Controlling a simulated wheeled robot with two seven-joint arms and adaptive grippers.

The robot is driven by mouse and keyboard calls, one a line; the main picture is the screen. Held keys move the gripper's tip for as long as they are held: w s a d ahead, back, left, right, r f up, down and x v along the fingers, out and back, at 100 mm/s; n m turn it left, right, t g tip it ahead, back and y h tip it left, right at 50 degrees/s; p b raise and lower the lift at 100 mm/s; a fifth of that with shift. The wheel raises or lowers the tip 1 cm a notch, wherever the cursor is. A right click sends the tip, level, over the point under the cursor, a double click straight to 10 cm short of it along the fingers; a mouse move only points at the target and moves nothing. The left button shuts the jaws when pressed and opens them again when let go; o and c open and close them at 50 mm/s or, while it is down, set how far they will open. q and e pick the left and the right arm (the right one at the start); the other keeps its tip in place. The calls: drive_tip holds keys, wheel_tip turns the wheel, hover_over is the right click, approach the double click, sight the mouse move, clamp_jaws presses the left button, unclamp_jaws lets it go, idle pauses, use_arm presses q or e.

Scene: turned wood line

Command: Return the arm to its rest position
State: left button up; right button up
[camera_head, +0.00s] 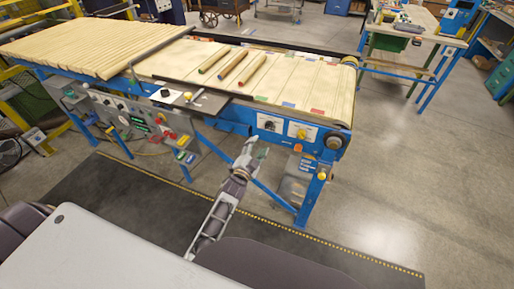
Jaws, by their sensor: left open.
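My left gripper (256,152) is open and empty. It is in front of the near side of the conveyor, below the belt level as seen in the head view, with its arm reaching up from the bottom middle. My right gripper is not in view. Three turned wooden rods (233,66) lie side by side, apart from each other, on the pale conveyor belt (165,65). The left gripper appears clear of them.
The blue conveyor frame (335,140) has a control panel and knobs on its near side. Many pale wooden rods (85,45) are packed at the left end. A dark mat (130,205) lies in front. A workbench (415,35) stands at back right. The right floor is clear.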

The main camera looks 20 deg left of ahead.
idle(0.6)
use_arm(q)
drive_tip(key=s+d+f+n+g, duration=0.1)
drive_tip(key=s+f+n+g, duration=0.35)
drive_tip(key=f, duration=0.75)
drive_tip(key=s+d+f+n+g, duration=0.1)
drive_tip(key=s+f+g, duration=0.1)
drive_tip(key=s+f, duration=0.75)
drive_tip(key=s+d+f+n+g, duration=0.1)
drive_tip(key=s+f+n+g, duration=0.15)
drive_tip(key=f, duration=1.25)
drive_tip(key=s+a+f+g, duration=0.1)
drive_tip(key=s+f+g, duration=0.1)
drive_tip(key=s+f, duration=0.65)
drive_tip(key=s+a+f+g, duration=0.1)
drive_tip(key=s+f+g, duration=0.3)
drive_tip(key=s, duration=0.7)
drive_tip(key=s+a+f+g, duration=0.1)
drive_tip(key=s+a+f, duration=0.1)
drive_tip(key=s, duration=0.7)
drive_tip(key=s+a+f+g, duration=0.1)
drive_tip(key=s+a+f, duration=0.2)
drive_tip(key=s, duration=0.6)
drive_tip(key=shift+a+f+y, duration=0.25)
drive_tip(key=shift+a+y, duration=0.05)
drive_tip(key=shift+a, duration=0.05)
drive_tip(key=shift+s, duration=0.1)
